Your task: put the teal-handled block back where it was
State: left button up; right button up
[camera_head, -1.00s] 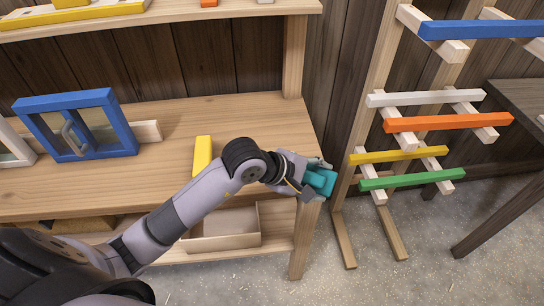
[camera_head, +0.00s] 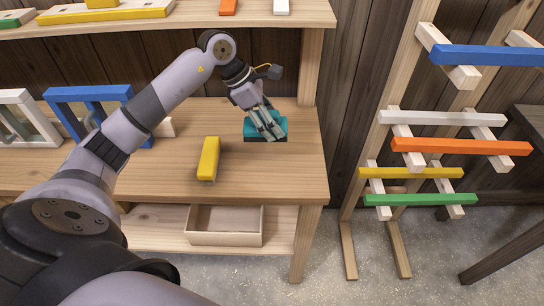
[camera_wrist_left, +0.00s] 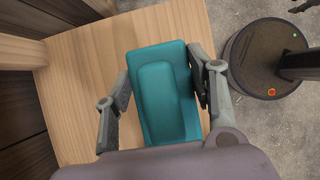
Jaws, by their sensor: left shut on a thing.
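The teal-handled block (camera_head: 279,125) is at the right end of the wooden workbench (camera_head: 280,180), behind the yellow block. My left gripper (camera_head: 265,125) comes down on it from above, with its fingers on the teal part. In the left wrist view the teal block (camera_wrist_left: 165,95) lies between the two fingers of my left gripper (camera_wrist_left: 165,90), over the bench top. The block looks level and on or very close to the wood; I cannot tell if it touches. Its dark lower edge shows in the head view.
A yellow block (camera_head: 208,158) stands in front of the teal one. Blue (camera_head: 85,95) and white (camera_head: 22,100) frames stand at the left. An open box (camera_head: 225,238) sits on the lower shelf. A rack with coloured bars (camera_head: 460,146) is at the right.

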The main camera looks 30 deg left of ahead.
aim_at(249, 131)
pick_arm(q)
notch_tip(249, 131, down, 9)
jog(key=shift+r+p, duration=0.1)
jog(key=shift+p, duration=0.85)
jog(key=shift+f+p, duration=0.55)
jog(key=shift+f, duration=1.85)
jog(key=o, duration=1.1)
pick_arm(e)
notch_tip(249, 131, up, 3)
jog(key=shift+a+r, duration=0.1)
jog(key=shift+r, duration=0.1)
pick_arm(q)
jog(key=b+v, duration=0.3)
jog(key=v, duration=0.8)
jog(key=shift+s, duration=0.1)
jog(key=shift+s+a+r, duration=0.1)
jog(key=shift+r, duration=0.4)
pick_arm(e)
jog(key=shift+a+f, duration=0.2)
jog(key=shift+f, duration=1.35)
